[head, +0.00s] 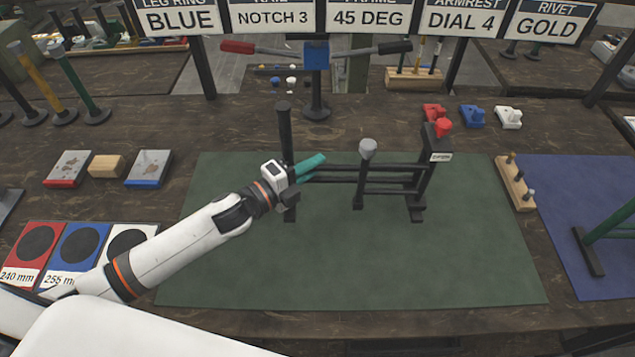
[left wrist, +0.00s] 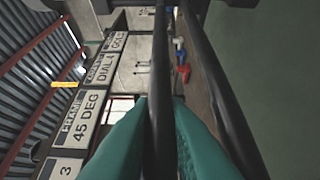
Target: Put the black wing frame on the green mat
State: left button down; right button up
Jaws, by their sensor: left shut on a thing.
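The black wing frame (head: 390,190) stands upright over the green mat (head: 330,265), with its feet at or just above the mat; I cannot tell whether they touch. It has long rails, a tall post at the left, a short post with a grey knob in the middle, and a post with a red piece and a small label at the right. My left gripper (head: 312,166) has teal fingers and is shut on a rail near the left post. In the left wrist view the teal fingers (left wrist: 160,135) close around a black bar (left wrist: 161,80). My right gripper is not in view.
A blue mat (head: 585,225) with a green frame (head: 610,228) lies to the right. A wooden peg block (head: 516,183) stands between the mats. Red, blue and white blocks (head: 472,115) sit behind. Colored cards (head: 85,250) lie at the left. The front of the green mat is clear.

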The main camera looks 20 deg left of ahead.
aim_at(310, 182)
pick_arm(q)
notch_tip(310, 182, down, 4)
jog(key=shift+r, duration=0.2)
jog(key=shift+f, duration=0.15)
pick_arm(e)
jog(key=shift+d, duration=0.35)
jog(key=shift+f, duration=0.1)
